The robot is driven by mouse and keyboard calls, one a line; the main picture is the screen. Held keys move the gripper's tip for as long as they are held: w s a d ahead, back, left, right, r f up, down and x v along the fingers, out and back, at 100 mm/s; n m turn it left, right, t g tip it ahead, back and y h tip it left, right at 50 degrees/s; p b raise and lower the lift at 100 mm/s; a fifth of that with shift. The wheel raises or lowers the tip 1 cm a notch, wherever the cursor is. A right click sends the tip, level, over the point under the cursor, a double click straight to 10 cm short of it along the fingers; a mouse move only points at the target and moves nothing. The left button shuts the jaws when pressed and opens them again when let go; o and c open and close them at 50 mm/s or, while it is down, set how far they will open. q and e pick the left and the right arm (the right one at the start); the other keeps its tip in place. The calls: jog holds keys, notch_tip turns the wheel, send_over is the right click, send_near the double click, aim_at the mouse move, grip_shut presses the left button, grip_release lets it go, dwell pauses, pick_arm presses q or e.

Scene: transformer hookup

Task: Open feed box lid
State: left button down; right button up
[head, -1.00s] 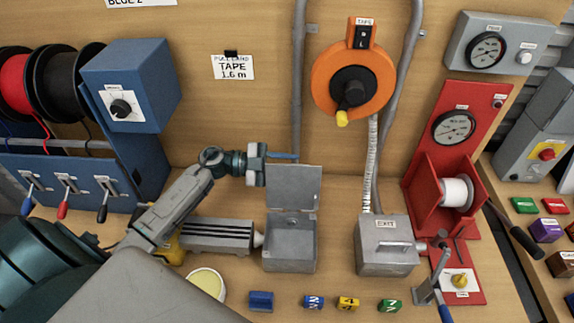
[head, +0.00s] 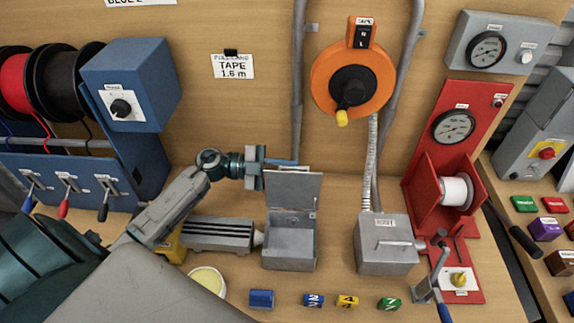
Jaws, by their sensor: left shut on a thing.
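The feed box (head: 289,246) is a grey metal box in the middle of the bench, with its inside partly showing. Its lid (head: 293,188) is raised at the back of the box and stands open. My left gripper (head: 280,162) is at the lid's top edge and is shut on the lid; the exact grip is hard to see. My right gripper is not in view.
A grey box marked EXIT (head: 386,250) stands right of the feed box, with a red winder stand (head: 440,170) beyond it. A grey ribbed block (head: 218,234) lies left. Small coloured blocks and a yellow-topped pot (head: 207,281) lie in front. An orange reel (head: 325,85) hangs above.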

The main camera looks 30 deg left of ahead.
pick_arm(q)
jog(key=c, duration=1.5)
grip_release()
jog(key=shift+r, duration=0.45)
jog(key=shift+f, duration=0.15)
jog(key=shift+s+a+f, duration=0.15)
jog(key=shift+a, duration=0.15)
jog(key=shift+b+v, duration=1.85)
jog(key=shift+v, duration=3.25)
jog(key=shift+s+d, duration=0.1)
